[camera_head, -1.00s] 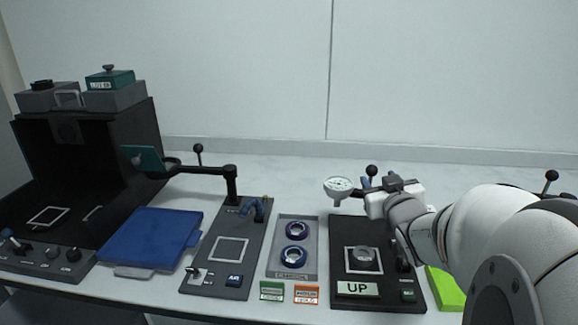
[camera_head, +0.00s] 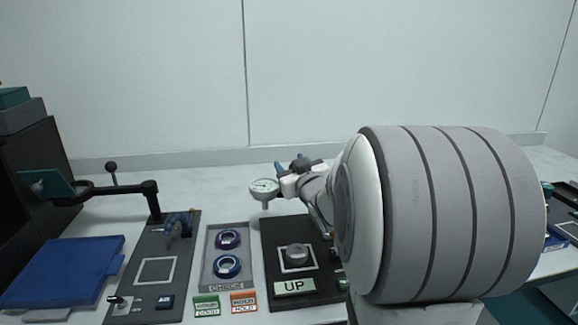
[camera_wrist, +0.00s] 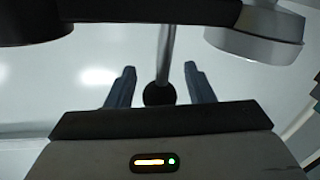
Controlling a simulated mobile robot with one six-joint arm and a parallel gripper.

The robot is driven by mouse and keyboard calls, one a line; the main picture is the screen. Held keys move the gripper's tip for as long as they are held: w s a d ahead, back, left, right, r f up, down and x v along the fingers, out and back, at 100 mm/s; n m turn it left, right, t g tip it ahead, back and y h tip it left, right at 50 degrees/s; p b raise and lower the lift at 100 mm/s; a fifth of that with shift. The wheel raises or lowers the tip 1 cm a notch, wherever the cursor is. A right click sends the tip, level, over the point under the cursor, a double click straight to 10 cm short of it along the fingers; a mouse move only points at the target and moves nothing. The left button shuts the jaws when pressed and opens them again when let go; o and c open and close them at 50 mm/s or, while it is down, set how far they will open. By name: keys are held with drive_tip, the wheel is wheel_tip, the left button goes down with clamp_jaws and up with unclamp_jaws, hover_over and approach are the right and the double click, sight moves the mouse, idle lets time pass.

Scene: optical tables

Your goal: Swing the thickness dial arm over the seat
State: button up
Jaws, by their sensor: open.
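The white round thickness dial (camera_head: 264,187) is off the back left of the black board (camera_head: 275,228). The seat is a pale square outline with a grey puck (camera_head: 298,254) on it, in front of the dial and to its right. My gripper (camera_head: 289,166) is open at the dial arm, just right of the dial. In the wrist view, my gripper's two blue fingers (camera_wrist: 160,86) stand on either side of the arm's black ball knob (camera_wrist: 160,94) and its grey stem, with gaps showing. The dark arm bar (camera_wrist: 150,10) crosses the top, beside a silver round housing (camera_wrist: 255,38).
An "UP" sign (camera_head: 295,287) sits at the board's front. Left are a tray with two rings (camera_head: 228,266), another board (camera_head: 155,270) with a swing arm, and a blue pad (camera_head: 62,272). Green and orange cards lie in front. My arm hides the right side.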

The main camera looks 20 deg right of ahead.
clamp_jaws()
idle(0.4)
